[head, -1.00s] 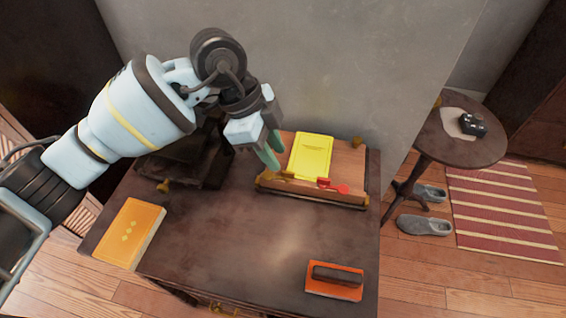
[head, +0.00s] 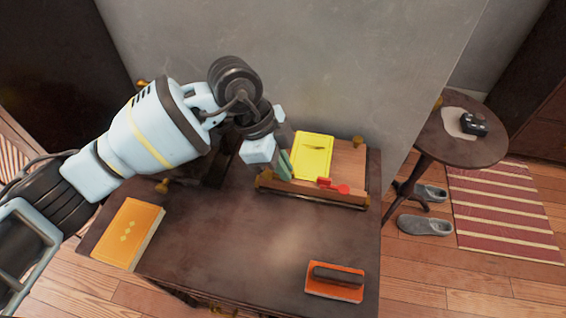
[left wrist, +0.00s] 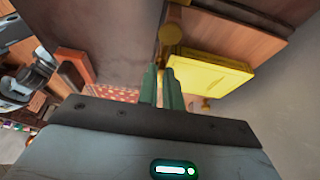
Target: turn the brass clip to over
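A wooden stand (head: 350,162) on the dark desk holds a yellow book (head: 325,165). A slim brass-coloured shape, which looks like the brass clip (head: 314,148), lies over the book's upper part. A red clip (head: 335,186) lies at the stand's front edge, right of the gripper. My left gripper (head: 285,164) is at the stand's front left, beside the book, its green fingers a narrow gap apart. I see nothing clearly held. The left wrist view shows the fingers (left wrist: 162,88) near a brass knob (left wrist: 171,35) and the book (left wrist: 210,70).
An orange book (head: 128,232) lies at the desk's left. An orange-red block with a dark grip (head: 336,282) is at the front right. The desk's middle (head: 230,225) is clear. A grey wall (head: 350,70) rises behind. A round side table (head: 470,147) stands to the right.

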